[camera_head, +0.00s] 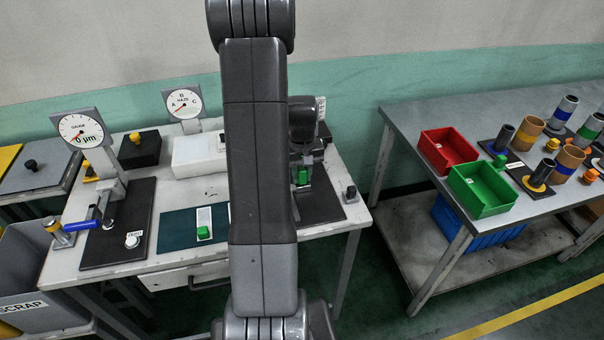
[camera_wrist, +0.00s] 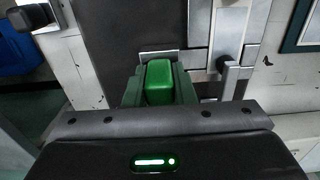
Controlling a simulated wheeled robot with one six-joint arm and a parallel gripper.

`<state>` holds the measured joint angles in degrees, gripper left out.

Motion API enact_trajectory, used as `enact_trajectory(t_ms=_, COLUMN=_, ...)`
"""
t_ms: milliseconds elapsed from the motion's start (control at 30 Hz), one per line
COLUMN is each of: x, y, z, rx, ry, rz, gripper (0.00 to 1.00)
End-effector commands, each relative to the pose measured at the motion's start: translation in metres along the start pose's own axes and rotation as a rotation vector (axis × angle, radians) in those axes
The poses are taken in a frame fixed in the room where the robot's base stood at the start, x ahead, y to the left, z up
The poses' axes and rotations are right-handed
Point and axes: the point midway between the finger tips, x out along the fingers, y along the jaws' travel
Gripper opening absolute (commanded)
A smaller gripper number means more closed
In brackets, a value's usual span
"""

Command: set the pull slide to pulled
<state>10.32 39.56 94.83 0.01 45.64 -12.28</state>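A bright green block-shaped handle (camera_wrist: 159,82) shows between the fingers of my gripper (camera_wrist: 159,92) in the wrist view. I take it for the pull slide's handle, but no label shows. A light metal piece stands just beyond it, on a dark panel. The fingers lie close along both its sides; I cannot tell whether they press on it. In the head view the green handle (camera_head: 302,176) shows low under my gripper (camera_head: 303,165), at the right end of the left table. My arm covers part of the area.
A grey metal bracket (camera_wrist: 230,75) stands close to the right of my gripper in the wrist view. Another green block (camera_head: 204,233) sits on a green mat. A black knob (camera_head: 351,192) stands at the table's right edge. Red (camera_head: 447,150) and green bins (camera_head: 481,190) stand on the right table.

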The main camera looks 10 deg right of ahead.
Motion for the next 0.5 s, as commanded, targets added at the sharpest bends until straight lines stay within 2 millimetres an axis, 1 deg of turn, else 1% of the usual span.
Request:
enact_trajectory(t_ms=33, x=0.0, y=0.0, z=0.0, rx=0.0, ry=0.0, rz=0.0, gripper=0.12)
enact_trajectory(t_ms=100, x=0.0, y=0.0, z=0.0, rx=0.0, ry=0.0, rz=0.0, gripper=0.0)
enact_trajectory(t_ms=267, x=0.0, y=0.001, z=0.0, rx=0.0, ry=0.001, rz=0.0, gripper=0.0)
enact_trajectory(t_ms=367, x=0.001, y=0.012, z=-0.001, rx=0.003, ry=0.002, rz=0.001, gripper=0.0)
enact_trajectory(t_ms=500, x=0.001, y=0.039, z=-0.001, rx=0.005, ry=0.003, rz=0.002, gripper=0.0)
